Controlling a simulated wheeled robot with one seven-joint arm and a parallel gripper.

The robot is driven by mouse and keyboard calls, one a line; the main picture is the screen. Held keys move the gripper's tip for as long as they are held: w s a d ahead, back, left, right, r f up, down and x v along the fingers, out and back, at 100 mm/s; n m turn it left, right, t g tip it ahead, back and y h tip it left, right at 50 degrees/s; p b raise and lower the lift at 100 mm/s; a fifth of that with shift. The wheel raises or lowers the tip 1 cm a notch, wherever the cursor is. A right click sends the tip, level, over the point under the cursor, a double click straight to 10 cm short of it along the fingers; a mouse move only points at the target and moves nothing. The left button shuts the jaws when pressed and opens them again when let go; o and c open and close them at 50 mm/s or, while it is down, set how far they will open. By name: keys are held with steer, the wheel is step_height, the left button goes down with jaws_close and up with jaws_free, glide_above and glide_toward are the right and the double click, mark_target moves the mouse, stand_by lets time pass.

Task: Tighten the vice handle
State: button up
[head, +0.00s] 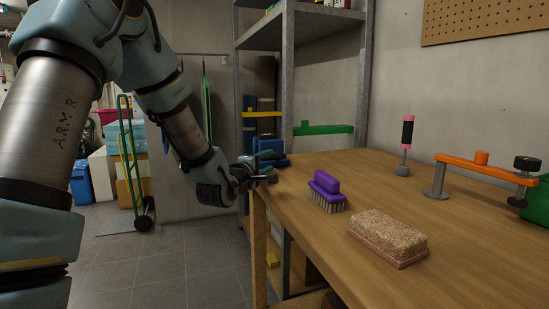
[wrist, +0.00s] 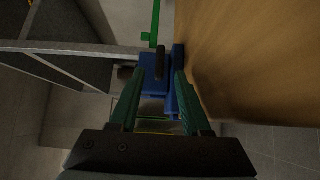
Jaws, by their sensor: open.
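The blue vice (head: 275,145) is at the far left edge of the workbench, partly hidden behind my gripper (head: 262,167) in the head view. In the wrist view the vice (wrist: 178,55) lies straight ahead, against the bench edge. A dark bar (wrist: 160,62), which looks like the vice handle, stands out in front of its blue body. My gripper (wrist: 161,78) is open, its two green fingers on either side of that bar in the picture. I cannot tell whether the fingers touch it or how deep the bar lies between them.
The wooden bench (head: 460,230) holds a purple brush (head: 327,190), a sponge-like block (head: 388,236), a pink-and-black handled tool (head: 406,140) and an orange clamp (head: 485,168). A metal shelf (head: 288,60) stands behind the vice. A hand truck (head: 130,165) and boxes stand left; floor between is clear.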

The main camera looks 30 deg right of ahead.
mark_target(275, 157)
steer(key=x, duration=0.5)
steer(key=shift+d, duration=0.1)
jaws_close()
stand_by(0.5)
